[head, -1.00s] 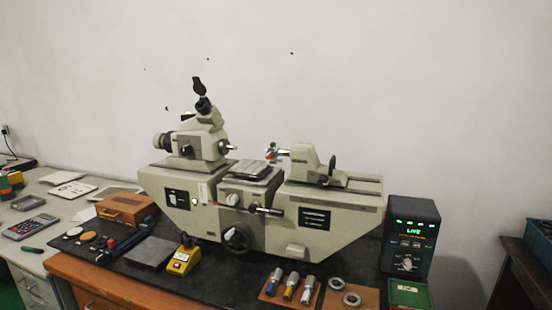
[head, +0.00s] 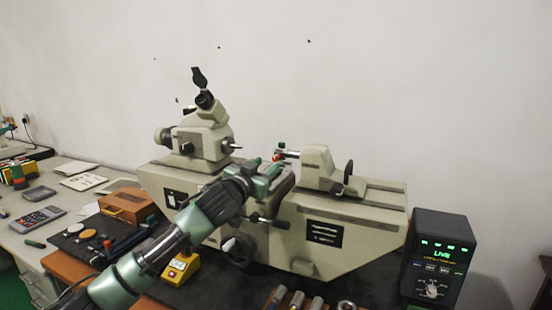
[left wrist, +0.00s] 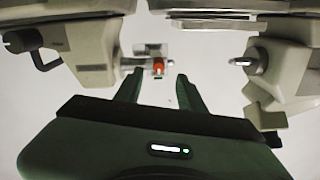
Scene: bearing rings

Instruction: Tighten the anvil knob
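The measuring machine (head: 320,225) stands on the dark bench top. A small red-orange knob (head: 276,157) sits at the anvil end of its right-hand tailstock (head: 316,165). In the left wrist view the knob (left wrist: 158,66) shows just beyond and between the fingertips, nearer the left finger. My left gripper (head: 268,175) reaches over the machine's middle stage, just below the knob. In the left wrist view its two fingers (left wrist: 160,76) are apart with nothing held between them. I cannot tell whether a finger touches the knob. My right gripper is out of view.
The microscope head (head: 202,140) with its spindle stands left of the gripper, close by. A black display box (head: 440,258) with green lights stands at the right. A yellow block (head: 180,268) and wooden box (head: 128,206) lie front left.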

